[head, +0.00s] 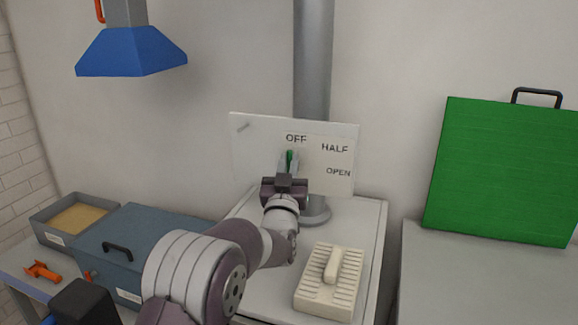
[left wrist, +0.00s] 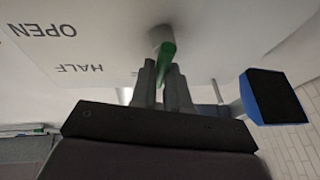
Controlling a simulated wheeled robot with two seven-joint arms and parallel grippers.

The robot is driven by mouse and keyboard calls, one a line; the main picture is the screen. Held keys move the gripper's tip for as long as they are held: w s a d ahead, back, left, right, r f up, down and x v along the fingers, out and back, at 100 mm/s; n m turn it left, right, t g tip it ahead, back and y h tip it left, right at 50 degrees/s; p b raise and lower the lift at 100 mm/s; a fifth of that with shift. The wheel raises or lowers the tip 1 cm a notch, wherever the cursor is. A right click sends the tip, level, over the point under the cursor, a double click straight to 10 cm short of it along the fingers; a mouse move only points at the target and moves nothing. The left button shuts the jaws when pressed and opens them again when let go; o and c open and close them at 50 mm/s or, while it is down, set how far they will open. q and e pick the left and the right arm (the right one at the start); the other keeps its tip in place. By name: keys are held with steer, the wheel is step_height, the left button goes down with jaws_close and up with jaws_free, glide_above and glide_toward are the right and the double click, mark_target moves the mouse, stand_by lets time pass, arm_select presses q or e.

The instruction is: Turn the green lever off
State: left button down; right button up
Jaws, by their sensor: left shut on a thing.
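The green lever (head: 290,157) stands in front of a white panel (head: 262,135) marked OFF, HALF and OPEN. In the head view its visible tip points up, just below the OFF label. My left gripper (head: 288,163) is shut on the lever and hides its lower part. In the left wrist view the lever (left wrist: 167,52) runs from a round pale hub (left wrist: 160,37) to between the two fingers of my left gripper (left wrist: 166,72). The lever's far end is hidden by the fingers. My right gripper is not in view.
A grey pipe (head: 313,60) rises behind the panel. A cream ribbed block with a handle (head: 330,280) sits on the white bench at front right. A blue box (head: 150,235) and a sand tray (head: 50,210) are at left. A green board (head: 505,170) stands at right.

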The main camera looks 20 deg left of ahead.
arm_select(q)
steer(key=c, duration=1.2)
jaws_free()
steer(key=shift+f, duration=0.35)
steer(key=shift+c, duration=0.2)
steer(key=shift+o, duration=0.6)
steer(key=shift+r, duration=0.2)
steer(key=b+v, duration=0.2)
steer(key=v, duration=1)
steer(key=shift+s+f, duration=0.2)
steer(key=shift+s, duration=0.1)
